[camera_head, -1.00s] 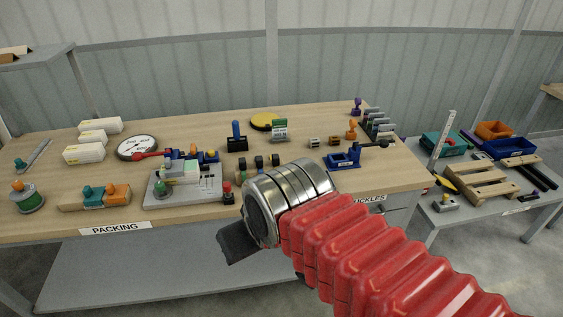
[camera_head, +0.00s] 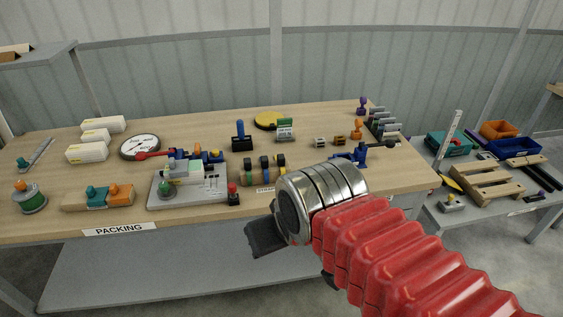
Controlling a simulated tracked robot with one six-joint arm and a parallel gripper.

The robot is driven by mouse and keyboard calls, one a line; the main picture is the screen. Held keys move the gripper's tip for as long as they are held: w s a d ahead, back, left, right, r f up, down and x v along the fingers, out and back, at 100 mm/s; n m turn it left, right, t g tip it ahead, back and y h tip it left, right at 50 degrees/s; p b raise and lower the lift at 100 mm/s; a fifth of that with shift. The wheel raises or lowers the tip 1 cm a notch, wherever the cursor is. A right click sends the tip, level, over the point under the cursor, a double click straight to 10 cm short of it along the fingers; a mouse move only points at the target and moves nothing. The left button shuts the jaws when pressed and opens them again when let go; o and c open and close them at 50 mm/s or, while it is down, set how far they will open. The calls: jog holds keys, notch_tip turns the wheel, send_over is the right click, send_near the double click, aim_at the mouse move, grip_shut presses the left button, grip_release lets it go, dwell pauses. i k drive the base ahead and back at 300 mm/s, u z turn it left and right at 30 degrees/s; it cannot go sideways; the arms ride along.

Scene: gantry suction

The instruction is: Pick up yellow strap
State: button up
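Several dark-cored rolls stand in a row on the wooden bench, left of centre, by a small, partly covered label. The right one, with a yellow band (camera_head: 280,163), looks like the yellow strap; a blue-banded roll (camera_head: 264,169) and a green-banded roll (camera_head: 248,170) stand to its left. My gripper (camera_head: 265,238) shows as a dark piece at the end of my red-sleeved arm. It is at the bench's front edge, in front of the rolls and apart from them. My arm's metal end hides its details, so its opening does not show.
A yellow disc (camera_head: 268,121) lies at the back. Bare bench surrounds the rolls' back side.

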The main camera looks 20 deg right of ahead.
aim_at(280, 158)
jog(key=u, duration=0.05)
jog(key=i, duration=1)
jog(key=z, duration=0.05)
